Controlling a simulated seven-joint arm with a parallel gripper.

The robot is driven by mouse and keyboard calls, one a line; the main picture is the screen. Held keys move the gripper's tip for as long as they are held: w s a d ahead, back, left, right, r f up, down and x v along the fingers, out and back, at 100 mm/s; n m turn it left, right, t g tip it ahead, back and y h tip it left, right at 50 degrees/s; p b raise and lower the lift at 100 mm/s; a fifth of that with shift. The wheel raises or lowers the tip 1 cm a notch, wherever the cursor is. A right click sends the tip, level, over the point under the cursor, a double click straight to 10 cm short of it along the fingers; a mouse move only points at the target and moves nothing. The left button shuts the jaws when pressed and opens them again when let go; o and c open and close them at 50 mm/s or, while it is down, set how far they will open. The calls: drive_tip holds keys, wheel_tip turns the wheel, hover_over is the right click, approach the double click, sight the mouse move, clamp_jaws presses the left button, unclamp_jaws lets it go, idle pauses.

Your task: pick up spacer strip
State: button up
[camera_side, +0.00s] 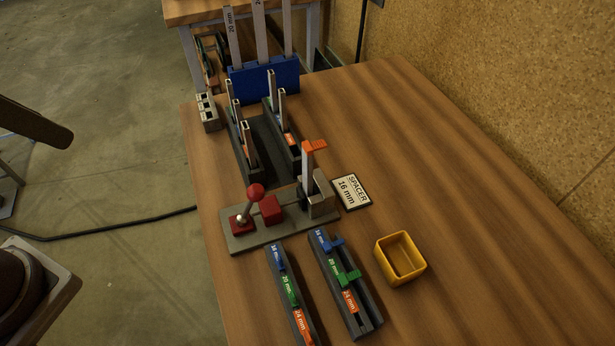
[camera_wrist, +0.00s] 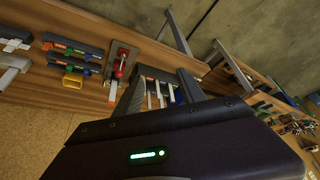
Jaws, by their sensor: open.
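Several grey hollow spacer strips (camera_side: 271,84) stand upright in two dark racks (camera_side: 253,150) in the side view. Longer pale strips (camera_side: 261,38) stand in a blue holder (camera_side: 265,82) behind them; one is marked 20 mm. Another upright strip (camera_side: 306,170) with an orange piece at its top stands in a grey fixture. In the wrist view my gripper (camera_wrist: 160,77) is open, with several strips (camera_wrist: 150,97) showing between its fingers, not visibly held. I cannot tell how far the strips are from the fingers. The gripper is not in the side view.
A sign (camera_side: 351,190) reads "SPACER 16 mm". A base plate (camera_side: 280,228) carries a red-knobbed lever (camera_side: 255,191). Two labelled rails with blue, green and orange pieces (camera_side: 346,277) lie in front, beside a yellow bin (camera_side: 400,258). The table's right side is clear.

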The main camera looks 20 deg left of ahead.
drive_tip(key=w+d+r+m+g, duration=0.25)
drive_tip(key=w+d, duration=0.35)
drive_tip(key=w, duration=0.4)
drive_tip(key=m+g, duration=0.3)
drive_tip(key=m, duration=0.3)
approach(307, 146)
wheel_tip(307, 146, down, 5)
drive_tip(key=s, duration=0.1)
drive_tip(key=f, duration=0.8)
drive_tip(key=shift+w+d, duration=0.15)
drive_tip(key=shift+w, duration=0.25)
clamp_jaws()
